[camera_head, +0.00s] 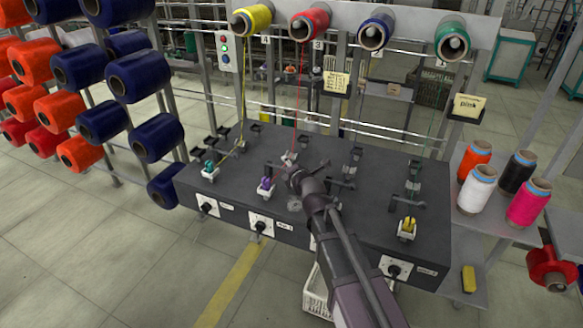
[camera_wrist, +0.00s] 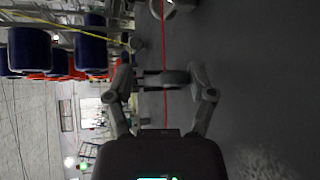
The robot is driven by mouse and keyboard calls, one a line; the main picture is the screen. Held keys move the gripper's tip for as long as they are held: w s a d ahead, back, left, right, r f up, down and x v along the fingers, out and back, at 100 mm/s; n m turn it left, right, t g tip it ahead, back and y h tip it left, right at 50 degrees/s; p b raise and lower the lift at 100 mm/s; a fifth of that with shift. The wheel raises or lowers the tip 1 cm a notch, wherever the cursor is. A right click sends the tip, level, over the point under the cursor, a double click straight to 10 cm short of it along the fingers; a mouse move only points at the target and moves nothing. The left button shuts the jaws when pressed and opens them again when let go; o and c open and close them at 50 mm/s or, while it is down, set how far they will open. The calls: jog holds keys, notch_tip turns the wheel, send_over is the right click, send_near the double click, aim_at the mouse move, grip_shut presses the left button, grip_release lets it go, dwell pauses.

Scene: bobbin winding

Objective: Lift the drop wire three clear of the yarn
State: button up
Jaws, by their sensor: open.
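My gripper (camera_head: 291,174) is over the dark winder bench (camera_head: 225,172), near the red yarn (camera_head: 297,100). In the wrist view my gripper (camera_wrist: 160,76) is open, with a finger on each side of a dark grey piece (camera_wrist: 176,78). The red yarn (camera_wrist: 165,50) runs past that piece, between the fingers. I cannot tell for certain whether this piece is drop wire three; no number shows on it. No contact with the fingers is clear. My arm hides part of the bench front and the third station's lower parts.
Yellow (camera_head: 252,19), red (camera_head: 311,21), blue (camera_head: 376,30) and green (camera_head: 452,38) cones hang above. Purple (camera_head: 266,185) and yellow (camera_head: 409,226) bobbins sit along the bench's front. A side table (camera_head: 483,222) holds several cones. A creel stands left.

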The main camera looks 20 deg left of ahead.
jog(key=shift+w+d, duration=0.15)
grip_shut()
jog(key=shift+d+r+p, duration=0.1)
jog(key=shift+r+p, duration=0.1)
jog(key=shift+p, duration=0.1)
